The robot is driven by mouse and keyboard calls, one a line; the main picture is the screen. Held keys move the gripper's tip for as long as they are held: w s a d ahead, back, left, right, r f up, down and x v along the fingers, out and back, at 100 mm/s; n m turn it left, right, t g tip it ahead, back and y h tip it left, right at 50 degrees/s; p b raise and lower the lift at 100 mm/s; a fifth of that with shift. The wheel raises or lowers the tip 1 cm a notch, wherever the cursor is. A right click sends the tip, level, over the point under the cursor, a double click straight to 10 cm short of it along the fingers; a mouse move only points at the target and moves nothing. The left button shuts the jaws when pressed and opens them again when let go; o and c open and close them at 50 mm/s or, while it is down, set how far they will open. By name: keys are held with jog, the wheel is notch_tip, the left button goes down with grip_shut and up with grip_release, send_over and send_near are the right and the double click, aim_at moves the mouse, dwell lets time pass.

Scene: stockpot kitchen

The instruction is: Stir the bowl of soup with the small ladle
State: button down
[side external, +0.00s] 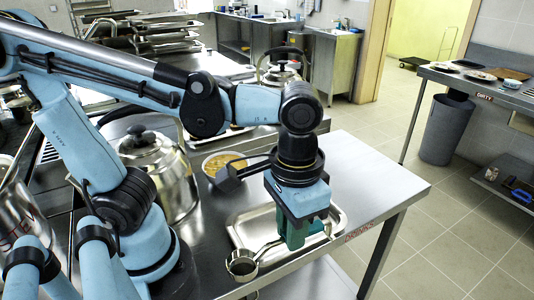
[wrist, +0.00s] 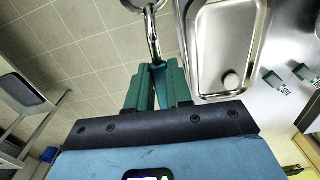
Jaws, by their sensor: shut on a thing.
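The small ladle (side external: 242,265) is metal with a round cup. My gripper (side external: 293,240) is shut on its handle, and the cup hangs out to the left near the front edge of the metal tray. In the wrist view the green fingers (wrist: 158,68) close on the ladle handle (wrist: 152,32), and the cup is partly cut off at the top. The bowl of soup (side external: 224,161), with yellowish contents, stands on the steel table behind my gripper, partly hidden by my wrist. The ladle is apart from the bowl.
A shallow metal tray (side external: 333,214) lies under and around my gripper; it also shows in the wrist view (wrist: 262,22). A large steel kettle (side external: 160,165) stands left of the soup. Another kettle (side external: 282,75) is behind.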

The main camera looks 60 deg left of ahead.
jog(key=shift+a, duration=0.1)
jog(key=w+a+n+t+y, duration=0.1)
jog(key=w+a+n+t, duration=0.1)
jog(key=w+a, duration=0.45)
jog(key=w+a+n+t, duration=0.1)
jog(key=w+a+n, duration=0.25)
jog(key=a, duration=0.65)
jog(key=s+a+r+n+t+y, duration=0.1)
jog(key=s+a+n, duration=0.1)
jog(key=a, duration=0.9)
jog(key=s+a+r+n+y, duration=0.1)
jog(key=a+r+y, duration=0.1)
jog(key=a, duration=0.9)
jog(key=shift+s+n+t, duration=0.35)
jog(key=shift+t, duration=0.05)
jog(key=shift+f, duration=0.15)
jog(key=shift+f, duration=4.15)
